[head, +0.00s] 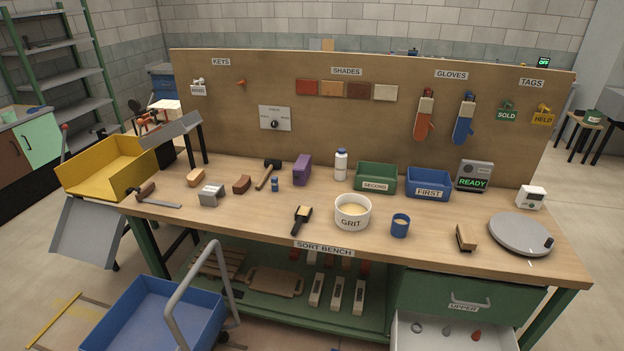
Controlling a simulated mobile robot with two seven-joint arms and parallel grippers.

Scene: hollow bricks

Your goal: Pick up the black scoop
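A black tool with a handle and a tan patch at its upper end, which looks like the black scoop (301,221), lies on the wooden bench (260,225) near its front edge. It is just left of the white GRIT bowl (352,222) and apart from it. I cannot tell whether the tan patch is grit in the scoop or part of the tool. The bowl holds pale, sand-like stuff. Neither of my grippers is in view.
A blue cup (400,226) stands right of the bowl, and a grey round plate (520,234) lies further right. Green SECOND (375,190) and blue FIRST (428,194) bins stand behind. A blue cart (170,315) stands front left; an open drawer (455,341) juts out front right.

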